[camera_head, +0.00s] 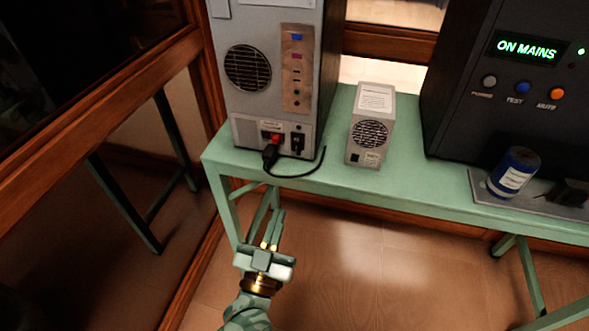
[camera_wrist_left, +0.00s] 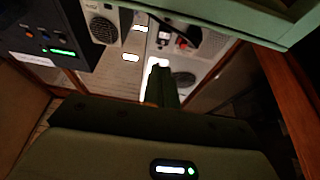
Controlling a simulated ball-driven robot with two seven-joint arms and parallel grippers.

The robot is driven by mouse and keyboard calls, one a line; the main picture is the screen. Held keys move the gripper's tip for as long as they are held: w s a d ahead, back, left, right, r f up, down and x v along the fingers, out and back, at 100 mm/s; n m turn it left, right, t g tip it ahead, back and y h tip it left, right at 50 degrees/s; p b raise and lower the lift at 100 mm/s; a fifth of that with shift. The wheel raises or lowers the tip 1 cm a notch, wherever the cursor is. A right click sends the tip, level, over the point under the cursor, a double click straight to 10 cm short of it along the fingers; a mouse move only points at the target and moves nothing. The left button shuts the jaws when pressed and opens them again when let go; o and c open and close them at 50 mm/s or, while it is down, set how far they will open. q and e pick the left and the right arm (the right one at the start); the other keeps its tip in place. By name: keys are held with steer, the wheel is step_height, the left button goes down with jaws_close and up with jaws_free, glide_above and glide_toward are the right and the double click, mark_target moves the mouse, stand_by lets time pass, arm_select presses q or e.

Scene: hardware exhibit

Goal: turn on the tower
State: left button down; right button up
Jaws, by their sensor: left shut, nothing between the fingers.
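The grey tower (camera_head: 245,105) stands at the left end of the green bench, its back panel facing me. It has a round fan grille and a coppery port strip. Low on the panel a black plug with a red part (camera_head: 271,146) sits at a socket, with a black switch-like part (camera_head: 298,142) to its right; the switch's position is too small to tell. My left gripper (camera_head: 276,216) is shut and empty, below and in front of the bench edge, apart from the tower. The left wrist view shows its fingers (camera_wrist_left: 163,85) and the tower's panel (camera_wrist_left: 200,55). My right gripper is not in view.
The green bench (camera_head: 410,182) also bears a small grey box (camera_head: 371,125) and a black unit (camera_head: 500,80) reading "ON MAINS". A blue can (camera_head: 513,172) stands on a grey plate. A black cord (camera_head: 305,172) lies before the tower. A wooden-framed dark pane (camera_head: 100,130) bounds the left.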

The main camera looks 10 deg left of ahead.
arm_select(q)
steer(key=shift+a+r+n+t+y, duration=0.15)
steer(key=shift+r+n+t+y, duration=0.2)
steer(key=shift+r, duration=0.55)
steer(key=shift+w, duration=0.1)
